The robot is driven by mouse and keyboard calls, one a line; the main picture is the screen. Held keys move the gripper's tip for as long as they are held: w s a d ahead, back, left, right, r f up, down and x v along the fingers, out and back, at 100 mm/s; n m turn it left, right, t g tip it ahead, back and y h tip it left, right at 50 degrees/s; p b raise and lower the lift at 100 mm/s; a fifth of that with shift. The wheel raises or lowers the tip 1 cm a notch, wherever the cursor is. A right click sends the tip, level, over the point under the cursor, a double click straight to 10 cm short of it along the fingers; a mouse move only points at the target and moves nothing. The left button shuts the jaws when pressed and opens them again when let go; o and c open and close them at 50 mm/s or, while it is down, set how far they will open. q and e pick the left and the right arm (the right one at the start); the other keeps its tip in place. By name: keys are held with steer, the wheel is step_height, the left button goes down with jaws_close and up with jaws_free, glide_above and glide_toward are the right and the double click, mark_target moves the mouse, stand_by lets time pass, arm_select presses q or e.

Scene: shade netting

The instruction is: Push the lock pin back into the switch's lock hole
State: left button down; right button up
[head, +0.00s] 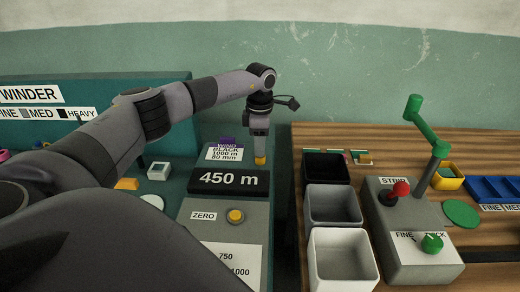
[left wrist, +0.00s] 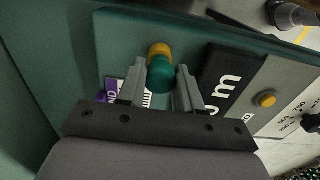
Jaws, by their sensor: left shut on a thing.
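My left gripper (head: 260,155) points down over the back right of the teal winder panel, beside the purple label card (head: 224,152). In the left wrist view my left gripper (left wrist: 170,90) is shut on a small round piece with a green-teal near end and a yellow far end, probably the lock pin (left wrist: 159,72). In the head view only its yellow part (head: 260,161) shows, below the fingertips. I cannot tell whether it touches the panel. I cannot make out a lock hole. My right gripper is not in view.
The black "450 m" display (head: 229,183) lies just in front of the gripper, with a yellow ZERO button (head: 236,216) below.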

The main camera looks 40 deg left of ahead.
arm_select(q)
steer(key=shift+r+p, duration=0.6)
steer(key=shift+r, duration=0.15)
steer(key=shift+r+p, duration=1.75)
steer(key=shift+r, duration=0.15)
steer(key=shift+r, duration=0.1)
steer(key=shift+r+p, duration=0.45)
steer(key=shift+r, duration=1.4)
